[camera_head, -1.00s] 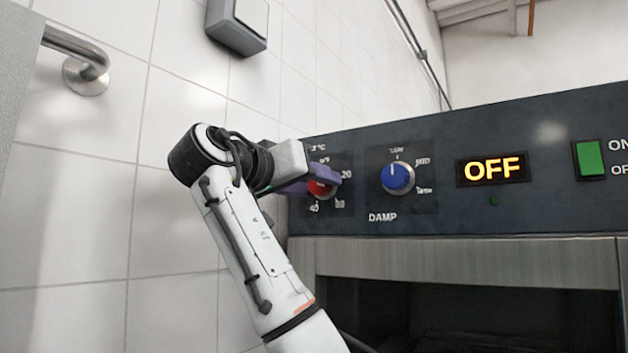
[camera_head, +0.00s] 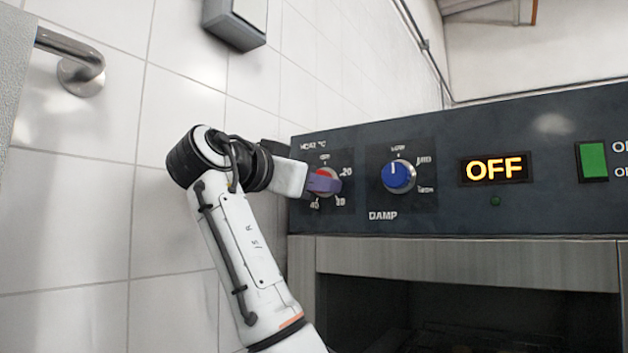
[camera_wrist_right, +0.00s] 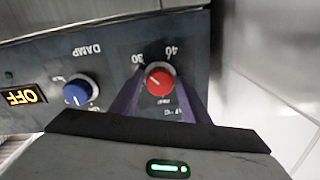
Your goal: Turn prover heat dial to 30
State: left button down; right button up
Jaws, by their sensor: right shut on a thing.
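The red heat dial (camera_head: 326,174) is on the dark control panel, partly hidden by my gripper in the head view. My right gripper (camera_head: 323,184) has its purple fingers around it and is shut on it. In the right wrist view, upside down, the red dial (camera_wrist_right: 159,80) sits between the two fingers of my right gripper (camera_wrist_right: 160,84). Its pale pointer mark seems to point up-left, roughly towards the 30 side; the exact setting is hard to tell. My left gripper is not in view.
The blue damp dial (camera_head: 397,177) is just right of the heat dial. Further right are the lit OFF display (camera_head: 493,169) and a green switch (camera_head: 592,161). A tiled wall (camera_head: 80,215) stands close on the left, with a metal rail (camera_head: 75,60).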

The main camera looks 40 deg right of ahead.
jog(key=shift+f, duration=0.1)
jog(key=o, duration=0.8)
jog(key=b+v, duration=0.1)
jog(key=v, duration=0.9)
jog(key=shift+a+b, duration=0.2)
jog(key=shift+b, duration=0.2)
